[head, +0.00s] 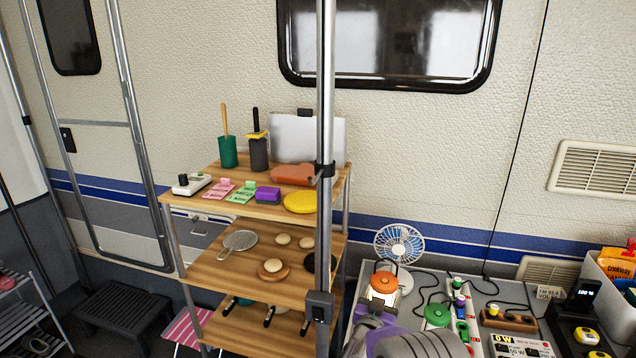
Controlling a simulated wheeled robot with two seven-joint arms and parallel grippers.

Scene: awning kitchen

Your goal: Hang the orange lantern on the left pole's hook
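The orange lantern (384,282), with an orange cap over a pale body, stands at the left end of the grey table, in front of the fan. A metal pole (326,90) rises through the middle of the view. It carries a black clamp with a small hook (322,171) level with the top shelf; nothing hangs there. My grey and purple arm comes in at the bottom, right of centre, most likely my right. It hides the lantern's lower part. My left gripper is out of view.
A wooden shelf rack (225,270) stands behind and left of the pole, loaded with kitchen things. A blue-bladed fan (398,244), a green-topped item (437,315) and cables crowd the grey table. A black box (319,307) sits low on the pole. A white bin (606,283) is at right.

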